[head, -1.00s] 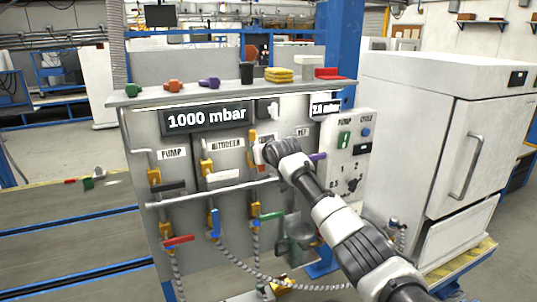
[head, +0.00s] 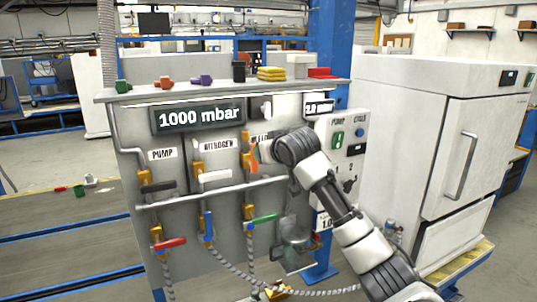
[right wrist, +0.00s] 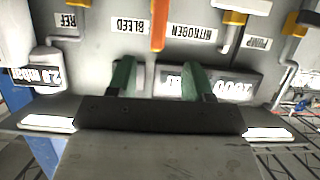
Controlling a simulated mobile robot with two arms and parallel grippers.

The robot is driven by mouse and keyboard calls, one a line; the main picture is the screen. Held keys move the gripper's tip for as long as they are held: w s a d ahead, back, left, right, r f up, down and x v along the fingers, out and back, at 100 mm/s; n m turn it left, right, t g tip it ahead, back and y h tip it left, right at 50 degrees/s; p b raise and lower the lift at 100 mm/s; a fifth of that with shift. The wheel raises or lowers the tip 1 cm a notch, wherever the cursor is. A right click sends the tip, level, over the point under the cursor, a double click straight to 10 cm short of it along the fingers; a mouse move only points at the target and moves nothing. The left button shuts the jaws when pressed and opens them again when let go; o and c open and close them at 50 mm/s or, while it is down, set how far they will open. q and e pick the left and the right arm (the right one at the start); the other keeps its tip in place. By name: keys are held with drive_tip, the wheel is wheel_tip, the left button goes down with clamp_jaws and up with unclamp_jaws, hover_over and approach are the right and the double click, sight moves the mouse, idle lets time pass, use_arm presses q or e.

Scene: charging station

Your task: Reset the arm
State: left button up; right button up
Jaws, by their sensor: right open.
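My right arm reaches from the lower right to the front of the grey valve panel (head: 125,125) in the head view. Its gripper is largely hidden there by my own wrist. In the right wrist view, which shows the panel upside down, the right gripper (right wrist: 158,80) is open, with two green fingers apart and nothing between their tips. The orange bleed handle (right wrist: 158,28) lies just beyond the fingertips; it also shows beside my wrist in the head view (head: 254,158). My left gripper is not in view.
The panel has a 1000 mbar display (head: 198,115), several valves with a red handle (head: 170,244), a blue handle (head: 208,225) and a green handle (head: 263,218), and a horizontal rail (head: 205,193). A white oven (head: 425,130) stands at the right.

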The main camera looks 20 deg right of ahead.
idle(0.4)
drive_tip(key=s+f+g+b, duration=0.1)
drive_tip(key=s+f+g, duration=0.15)
drive_tip(key=f, duration=1.75)
drive_tip(key=s+f+g, duration=0.2)
drive_tip(key=s+f, duration=0.1)
drive_tip(key=f, duration=1.6)
drive_tip(key=s+a+f+g, duration=0.1)
drive_tip(key=s+f, duration=0.4)
drive_tip(key=f, duration=0.3)
drive_tip(key=s+f+g, duration=0.1)
drive_tip(key=s+f, duration=0.4)
drive_tip(key=f, duration=0.4)
drive_tip(key=s+a+f+n+g+b, duration=0.1)
drive_tip(key=s+a+f+g, duration=0.2)
drive_tip(key=s+f, duration=1.45)
drive_tip(key=s+a+f+g, duration=0.1)
drive_tip(key=s+f, duration=0.1)
drive_tip(key=s, duration=0.8)
drive_tip(key=s+a+f+n+g, duration=0.1)
drive_tip(key=s+f, duration=0.1)
drive_tip(key=s, duration=0.8)
drive_tip(key=s+a+f+g, duration=0.1)
drive_tip(key=s+f, duration=0.1)
drive_tip(key=s, duration=0.9)
drive_tip(key=shift+a+f+b, duration=0.3)
drive_tip(key=shift+b, duration=0.05)
